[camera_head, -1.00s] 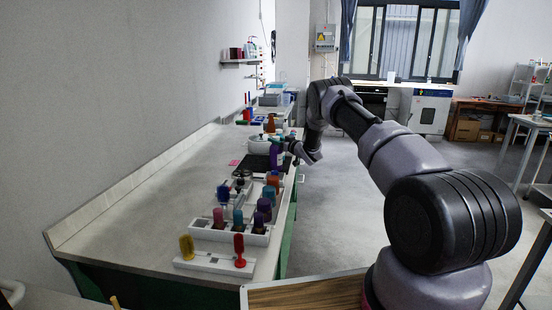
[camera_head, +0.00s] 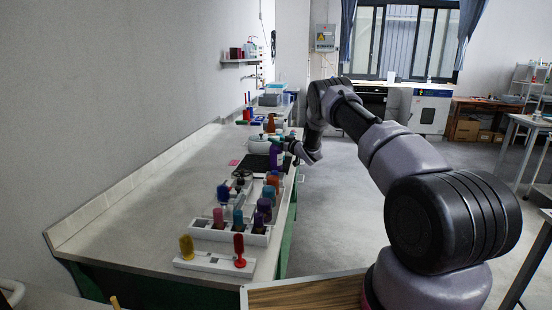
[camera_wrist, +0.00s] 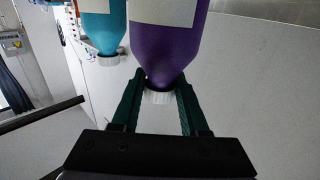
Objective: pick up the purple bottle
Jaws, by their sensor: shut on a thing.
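The purple bottle (camera_head: 277,157) stands out on the far part of the long bench in the head view, beside the end of my arm. In the wrist view the purple bottle (camera_wrist: 165,45) fills the top middle, with a pale label and a white ribbed cap. My gripper (camera_wrist: 160,82) has its two dark green fingers closed around the neck by the cap. My gripper (camera_head: 287,145) is small in the head view, against the bottle's upper part. I cannot tell whether the bottle's base touches the surface.
A teal bottle (camera_wrist: 102,25) is close beside the purple one in the wrist view. White racks (camera_head: 230,233) with several coloured bottles and tools stand along the bench's near right edge. A black flat plate (camera_head: 252,165) lies by the purple bottle. The bench's left side is clear.

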